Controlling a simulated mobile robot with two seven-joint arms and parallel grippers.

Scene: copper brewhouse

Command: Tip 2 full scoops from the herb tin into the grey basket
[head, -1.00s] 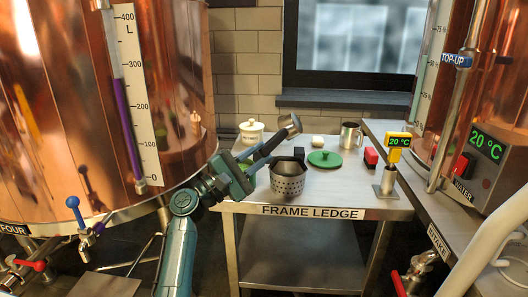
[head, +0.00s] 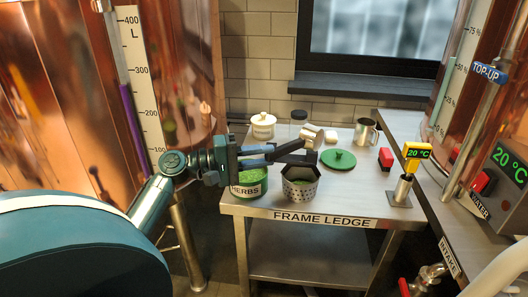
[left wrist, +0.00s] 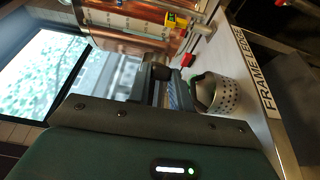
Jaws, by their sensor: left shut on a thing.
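The herb tin (head: 249,189), labelled HERBS and filled with green, stands at the left front of the ledge. The grey basket (head: 299,190), perforated, stands just right of it; a little green shows inside. It also shows in the left wrist view (left wrist: 228,97). My left gripper (head: 270,153) is shut on the scoop's dark handle, above and between tin and basket. The scoop's metal cup (head: 312,137) is above the basket's back side and looks tilted. I cannot see what the cup holds. My right gripper is out of view.
A yellow thermometer (head: 416,151) stands at the right.

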